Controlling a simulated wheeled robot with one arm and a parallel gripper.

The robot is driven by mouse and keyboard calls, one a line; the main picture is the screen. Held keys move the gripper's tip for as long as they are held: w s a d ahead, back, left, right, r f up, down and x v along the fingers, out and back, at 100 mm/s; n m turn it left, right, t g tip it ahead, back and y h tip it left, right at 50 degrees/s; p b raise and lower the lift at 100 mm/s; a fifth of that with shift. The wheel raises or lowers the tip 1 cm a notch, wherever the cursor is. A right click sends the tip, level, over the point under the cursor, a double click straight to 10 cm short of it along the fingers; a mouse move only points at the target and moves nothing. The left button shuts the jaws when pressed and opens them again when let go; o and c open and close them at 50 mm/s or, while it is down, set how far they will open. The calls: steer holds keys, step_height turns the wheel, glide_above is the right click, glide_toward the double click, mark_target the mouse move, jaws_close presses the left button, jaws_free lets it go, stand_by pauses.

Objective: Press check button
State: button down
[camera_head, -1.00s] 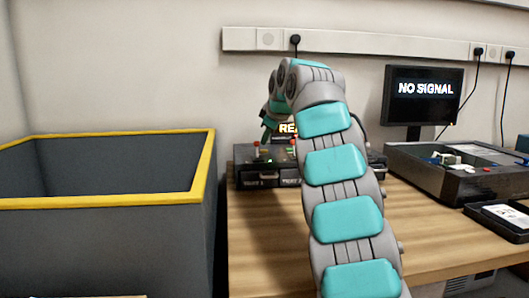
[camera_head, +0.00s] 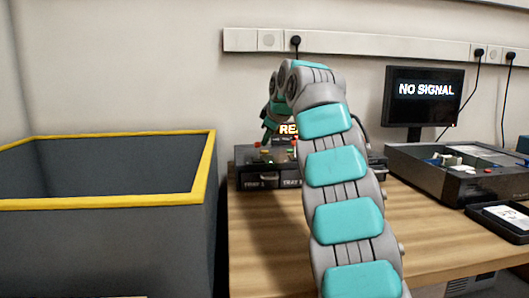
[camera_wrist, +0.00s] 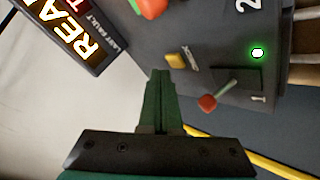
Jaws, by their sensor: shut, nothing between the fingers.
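A dark control box (camera_head: 262,184) with trays marked in front stands on the table, partly hidden behind my arm. In the wrist view its top panel (camera_wrist: 222,72) carries a small yellow button (camera_wrist: 176,61) with a label too blurred to read. A lever with a red tip (camera_wrist: 208,103) and a lit green lamp (camera_wrist: 257,52) are beside it. My gripper (camera_wrist: 160,73) is shut and empty, its fingertips close to the yellow button in the picture; I cannot tell whether they touch it. In the head view my gripper (camera_head: 269,128) is over the box's left part.
A lit display (camera_wrist: 72,28) reading "REA..." and a red knob (camera_wrist: 152,8) are near the gripper. A large grey bin (camera_head: 110,250) with yellow rim stands left. A "NO SIGNAL" monitor (camera_head: 425,89), an open case (camera_head: 440,184) and a dark device (camera_head: 500,222) are at right.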

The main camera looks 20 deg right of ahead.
mark_target(267, 153)
steer(key=shift+f, duration=0.15)
stand_by(0.6)
steer(key=shift+f+b, duration=0.3)
steer(key=shift+b, duration=0.25)
steer(key=shift+f+b, duration=0.35)
steer(key=shift+b, duration=0.1)
stand_by(0.4)
steer(key=shift+r, duration=0.15)
steer(key=shift+r+p, duration=0.65)
steer(key=shift+r, duration=0.05)
step_height(267, 153, up, 5)
steer(key=p, duration=0.4)
stand_by(0.4)
steer(key=shift+s, duration=0.1)
stand_by(0.6)
